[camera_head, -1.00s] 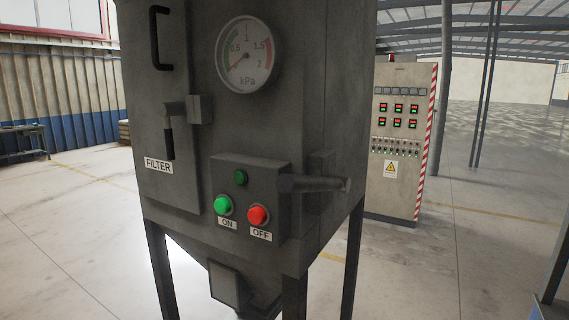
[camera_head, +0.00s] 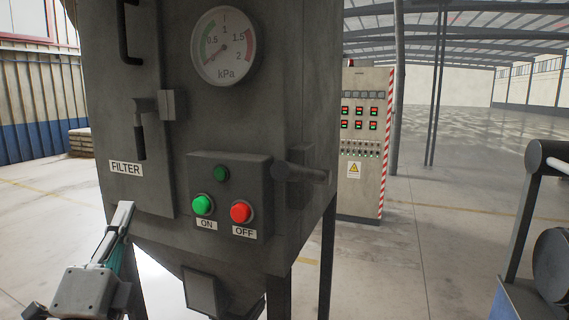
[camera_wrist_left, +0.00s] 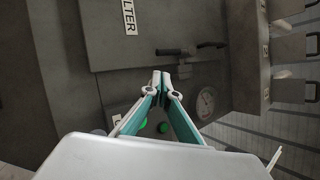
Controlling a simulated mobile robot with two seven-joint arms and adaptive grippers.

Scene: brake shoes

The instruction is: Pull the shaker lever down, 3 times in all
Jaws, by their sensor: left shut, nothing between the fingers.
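The shaker lever (camera_head: 300,172) is a dark grey bar with a round end. My left gripper (camera_head: 124,210) is at the lower left, below the FILTER label, well apart from the lever. Its fingers are shut and empty. They also show closed in the left wrist view (camera_wrist_left: 160,76), where I cannot make out the lever. My right gripper is not in view.
The button box (camera_head: 222,185) carries a green ON button (camera_head: 202,204) and a red OFF button (camera_head: 241,212). A door handle (camera_head: 140,130) and gauge (camera_head: 224,47) are above. A control cabinet (camera_head: 362,140) stands behind. Blue-framed equipment (camera_head: 510,290) is at the right edge.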

